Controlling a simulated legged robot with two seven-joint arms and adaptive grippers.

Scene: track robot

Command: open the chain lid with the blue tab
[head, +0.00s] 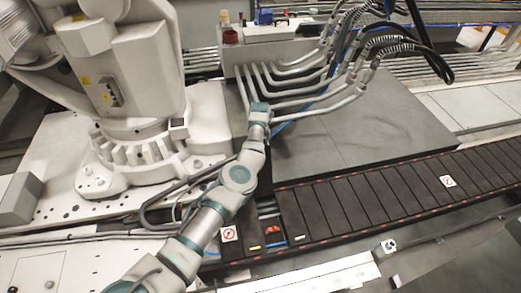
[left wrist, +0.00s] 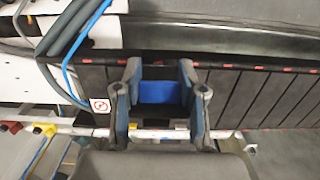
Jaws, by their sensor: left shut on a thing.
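The blue tab (left wrist: 157,92) shows in the left wrist view, between the two grey-blue fingers of my left gripper (left wrist: 158,82). The fingers are shut on it, at the dark cable chain (left wrist: 235,95). The gripper hides most of the lid around the tab. In the head view the chain (head: 385,190) runs from lower left to upper right, in dark segments with red marks along its edge. My left arm crosses it; I cannot make out the fingers there. Small red, yellow and blue pieces show at the chain beside the arm. My right gripper is not in view.
A large white robot arm base (head: 135,150) stands at the left. Grey hoses (head: 295,90) and blue cables lie behind my arm. A dark flat plate (head: 370,125) lies behind the chain. A prohibition sticker (left wrist: 100,105) is left of the fingers.

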